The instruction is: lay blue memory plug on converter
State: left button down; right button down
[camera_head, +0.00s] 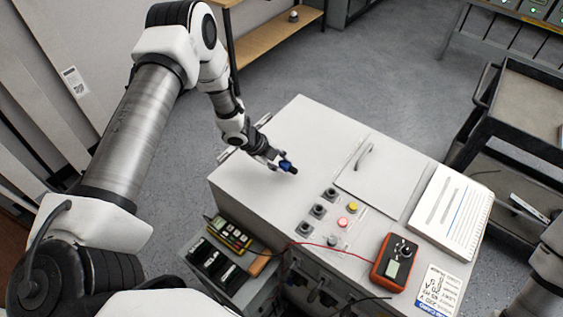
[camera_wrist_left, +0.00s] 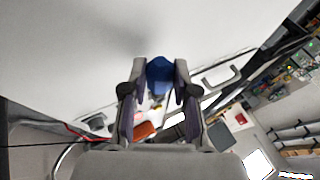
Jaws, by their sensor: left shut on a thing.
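The converter (camera_head: 268,207) is a large pale cabinet in the middle of the head view, with buttons and a handled panel on its top. My left gripper (camera_head: 281,161) is over the back left part of the converter's top. It is shut on the blue memory plug (camera_head: 287,165), which has a dark end. In the left wrist view the blue plug (camera_wrist_left: 160,75) sits between the two fingers, with the pale top beyond it. I cannot tell whether the plug touches the surface. At the right edge of the head view part of my right arm shows, but its gripper does not.
An orange multimeter (camera_head: 394,262) and a notebook (camera_head: 450,212) lie on the converter's right part. Black and red buttons (camera_head: 330,205) stand near its middle. A small side stand (camera_head: 222,275) holds a yellow device. A dark cart (camera_head: 520,115) is at right. The back left top is clear.

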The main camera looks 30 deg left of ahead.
pick_arm(q)
jog(key=shift+f, duration=0.1)
jog(key=shift+f+b, duration=1.05)
jog(key=shift+f, duration=0.2)
jog(key=c, duration=0.8)
grip_release()
jog(key=shift+r, duration=0.1)
jog(key=v, duration=1.1)
jog(key=shift+s+a+r, duration=0.15)
jog(key=shift+a+r, duration=0.05)
jog(key=shift+r, duration=0.15)
